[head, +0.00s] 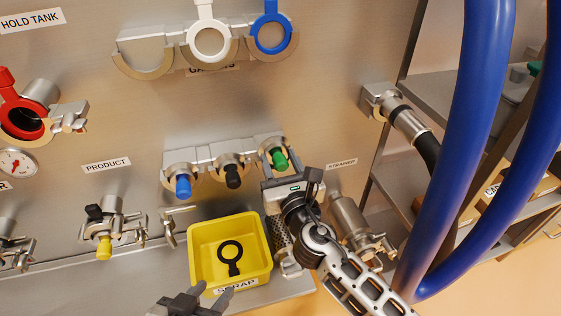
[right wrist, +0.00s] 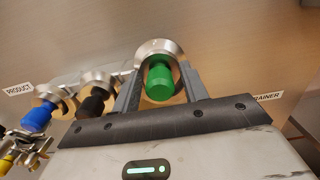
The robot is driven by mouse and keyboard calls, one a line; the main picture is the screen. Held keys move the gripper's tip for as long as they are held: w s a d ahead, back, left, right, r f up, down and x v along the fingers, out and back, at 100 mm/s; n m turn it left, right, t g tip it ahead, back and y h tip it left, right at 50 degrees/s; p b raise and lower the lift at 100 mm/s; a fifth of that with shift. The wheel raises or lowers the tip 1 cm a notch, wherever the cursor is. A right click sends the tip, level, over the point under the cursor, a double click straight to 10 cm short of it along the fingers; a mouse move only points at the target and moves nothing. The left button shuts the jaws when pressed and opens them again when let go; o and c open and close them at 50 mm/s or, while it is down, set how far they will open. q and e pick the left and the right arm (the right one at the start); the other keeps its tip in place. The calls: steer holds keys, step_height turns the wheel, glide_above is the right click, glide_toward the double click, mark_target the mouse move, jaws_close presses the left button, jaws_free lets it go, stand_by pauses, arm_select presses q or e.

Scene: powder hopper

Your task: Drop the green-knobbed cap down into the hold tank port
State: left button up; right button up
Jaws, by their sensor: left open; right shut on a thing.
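The green-knobbed cap (head: 279,158) sits at the right end of the wall rack, its knob facing out. In the right wrist view the green knob (right wrist: 160,82) stands between the two fingers of my right gripper (right wrist: 162,90), which is shut on it. The metal disc of the cap shows behind the knob. A port with a red ring (head: 22,118) and an open-looking clamp is at the far left, below the HOLD TANK label (head: 31,20). My left gripper (head: 208,296) is open and empty at the bottom edge, just in front of the scrap bin.
Blue (head: 183,187) and black (head: 232,176) knobbed caps sit left of the green one. A yellow scrap bin (head: 202,264) holds a black ring gasket (head: 231,255). White (head: 208,39) and blue (head: 270,33) rings hang above. Thick blue hoses (head: 470,120) run down the right side.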

mark_target(275, 138)
steer(key=shift+r+p, duration=1.3)
steer(key=shift+r, duration=0.25)
steer(key=p+v, duration=0.1)
steer(key=v, duration=0.8)
steer(key=shift+d, duration=0.1)
